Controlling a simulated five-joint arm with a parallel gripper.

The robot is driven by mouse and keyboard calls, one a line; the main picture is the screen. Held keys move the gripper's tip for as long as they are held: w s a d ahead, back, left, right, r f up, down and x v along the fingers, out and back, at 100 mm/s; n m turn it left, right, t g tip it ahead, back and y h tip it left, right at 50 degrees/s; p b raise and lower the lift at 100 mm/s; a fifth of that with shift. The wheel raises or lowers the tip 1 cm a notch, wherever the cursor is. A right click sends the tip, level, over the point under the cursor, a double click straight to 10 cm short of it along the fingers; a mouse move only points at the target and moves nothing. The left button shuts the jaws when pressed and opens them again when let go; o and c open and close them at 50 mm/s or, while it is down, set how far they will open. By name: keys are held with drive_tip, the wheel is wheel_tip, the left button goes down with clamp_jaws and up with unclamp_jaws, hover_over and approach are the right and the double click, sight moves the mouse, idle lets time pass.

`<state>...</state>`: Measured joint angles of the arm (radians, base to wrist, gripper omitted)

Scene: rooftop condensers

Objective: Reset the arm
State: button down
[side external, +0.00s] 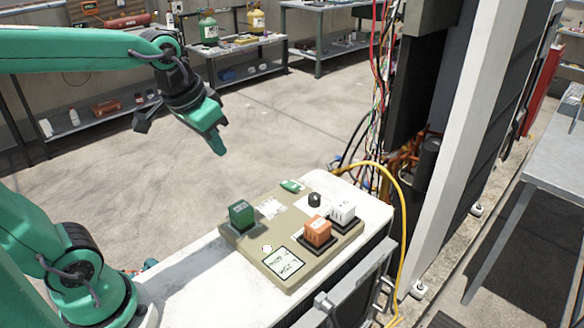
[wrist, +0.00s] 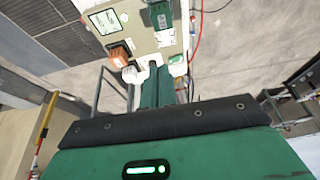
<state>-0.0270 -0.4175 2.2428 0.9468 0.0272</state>
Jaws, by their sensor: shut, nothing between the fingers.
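My gripper (side external: 217,149) is shut and empty, held in the air above and left of the beige board in the side view. In the wrist view its green fingers (wrist: 158,85) are together and point toward the board. My green arm reaches in from the left. The beige board (side external: 250,246) lies on a white cabinet top. It carries a green block (side external: 241,214), an orange block (side external: 317,231) and a white block (side external: 342,213). The green block (wrist: 160,15) and orange block (wrist: 118,56) also show in the wrist view.
A small black knob (side external: 314,199) and a printed label (side external: 284,263) are on the board. A yellow cable (side external: 402,205) and an open panel with loose wires stand at the right. Shelves with a green tank (side external: 208,28) stand at the back. The concrete floor between is clear.

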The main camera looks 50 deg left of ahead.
drive_tip(key=s+f+t, duration=0.1)
drive_tip(key=s+f, duration=0.1)
drive_tip(key=s, duration=0.5)
drive_tip(key=shift+s+d, duration=0.2)
drive_tip(key=shift+d, duration=0.2)
idle(0.7)
